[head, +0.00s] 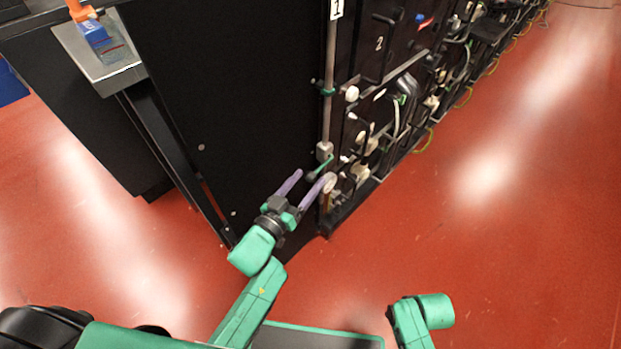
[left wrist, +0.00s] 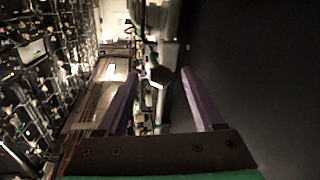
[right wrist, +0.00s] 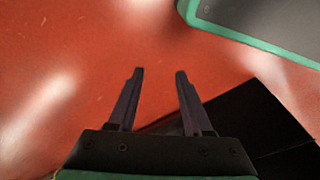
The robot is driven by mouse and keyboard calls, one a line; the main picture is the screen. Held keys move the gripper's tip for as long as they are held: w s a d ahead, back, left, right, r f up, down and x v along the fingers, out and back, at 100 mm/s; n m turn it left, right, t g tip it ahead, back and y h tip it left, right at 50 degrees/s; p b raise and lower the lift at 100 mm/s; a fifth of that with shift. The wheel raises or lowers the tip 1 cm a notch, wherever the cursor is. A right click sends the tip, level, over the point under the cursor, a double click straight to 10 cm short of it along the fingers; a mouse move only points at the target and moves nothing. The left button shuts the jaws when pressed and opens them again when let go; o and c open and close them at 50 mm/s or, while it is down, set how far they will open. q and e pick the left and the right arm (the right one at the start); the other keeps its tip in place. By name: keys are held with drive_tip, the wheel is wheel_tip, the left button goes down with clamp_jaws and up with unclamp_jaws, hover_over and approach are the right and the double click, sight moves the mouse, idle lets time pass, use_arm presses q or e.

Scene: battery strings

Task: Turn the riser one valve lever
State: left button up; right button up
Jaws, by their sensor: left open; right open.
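The riser one pipe (head: 330,110) runs down the corner of the black cabinet, under a white "1" label (head: 336,9). Low on it is a grey valve body (head: 324,151) with a green lever (head: 322,166) that slants down-left to a dark knob end. My left gripper (head: 315,176) is open, with its purple fingers either side of the lever end. In the left wrist view the dark knob (left wrist: 160,76) shows between the spread fingertips; contact cannot be told. My right gripper (right wrist: 160,72) is open and empty over the red floor.
The black cabinet side panel (head: 230,100) stands beside the left gripper. Racks with cables and hoses (head: 400,100) run away to the upper right. A second green handle (head: 325,91) sits higher on the pipe. A grey shelf (head: 90,60) holds a blue item. The red floor (head: 500,230) at right is clear.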

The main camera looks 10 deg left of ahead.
sight(320, 168)
use_arm(q)
drive_tip(key=shift+x, duration=1.15)
clamp_jaws()
drive_tip(key=shift+f, duration=0.1)
idle(0.4)
